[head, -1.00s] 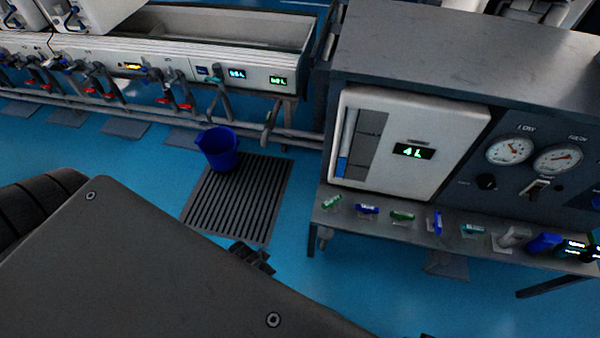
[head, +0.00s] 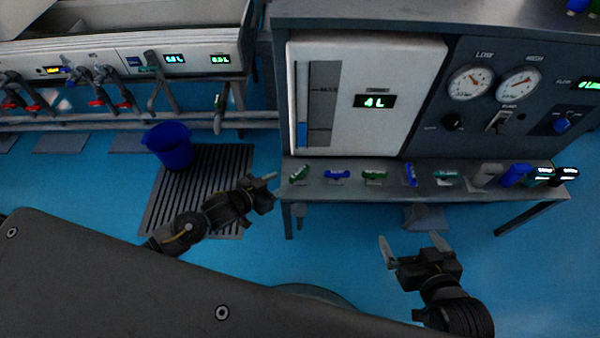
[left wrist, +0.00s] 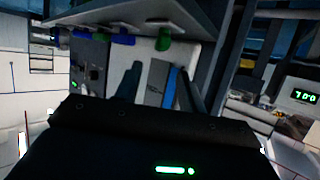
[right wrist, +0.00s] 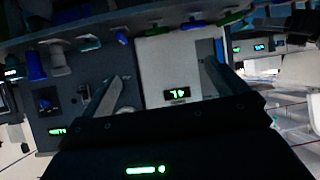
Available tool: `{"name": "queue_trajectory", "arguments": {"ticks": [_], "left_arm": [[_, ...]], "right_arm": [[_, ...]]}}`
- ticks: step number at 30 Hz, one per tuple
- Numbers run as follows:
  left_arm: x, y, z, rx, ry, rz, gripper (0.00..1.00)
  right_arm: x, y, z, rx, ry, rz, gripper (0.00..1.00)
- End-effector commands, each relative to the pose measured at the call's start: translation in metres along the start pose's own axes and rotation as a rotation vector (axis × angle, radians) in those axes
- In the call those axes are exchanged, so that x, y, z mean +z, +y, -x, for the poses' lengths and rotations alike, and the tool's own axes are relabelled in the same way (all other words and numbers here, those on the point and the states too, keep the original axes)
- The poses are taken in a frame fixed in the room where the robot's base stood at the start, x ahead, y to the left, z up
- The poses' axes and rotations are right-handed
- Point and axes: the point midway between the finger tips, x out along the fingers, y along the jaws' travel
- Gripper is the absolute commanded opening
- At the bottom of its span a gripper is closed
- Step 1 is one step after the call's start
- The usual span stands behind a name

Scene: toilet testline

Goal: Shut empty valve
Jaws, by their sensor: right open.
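A row of small valve handles lies along the shelf below the test panel. From the left they are a green handle (head: 299,173), a blue handle (head: 337,175), a second green handle (head: 374,175), an upright blue handle (head: 410,174) and a teal handle (head: 446,176). Their labels are too small to read, so I cannot tell which one is the empty valve. My left gripper (head: 272,187) is open just left of the first green handle, apart from it. My right gripper (head: 412,243) is open and empty, in front of and below the shelf.
The white gauge box (head: 365,95) reads 4 L, its tube partly blue. The shelf (head: 390,190) has a hard front edge. A blue bucket (head: 168,146) stands on the floor grate (head: 205,175) at left. Blue floor in front of the shelf is clear.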

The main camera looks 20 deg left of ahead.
Motion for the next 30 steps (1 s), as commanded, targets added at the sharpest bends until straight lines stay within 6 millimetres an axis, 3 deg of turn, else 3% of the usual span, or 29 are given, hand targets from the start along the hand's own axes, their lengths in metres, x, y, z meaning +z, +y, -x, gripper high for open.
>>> {"name": "queue_trajectory", "arguments": {"ticks": [7, 15, 21, 30], "left_arm": [[0.001, 0.0, -0.046, -0.001, 0.002, 0.0, 0.4], [0.001, 0.0, -0.085, -0.002, 0.0, 0.0, 0.4], [0.001, -0.001, -0.097, -0.002, -0.001, -0.001, 0.4], [0.0, 0.0, -0.099, -0.002, -0.001, 0.0, 0.4]], "right_arm": [[-0.037, -0.019, -0.003, -0.053, 0.242, 0.024, 0.98], [-0.077, -0.041, 0.009, -0.117, 0.501, 0.038, 0.98], [-0.09, -0.048, 0.017, -0.139, 0.59, 0.039, 0.98], [-0.092, -0.049, 0.018, -0.142, 0.603, 0.039, 0.98]]}}
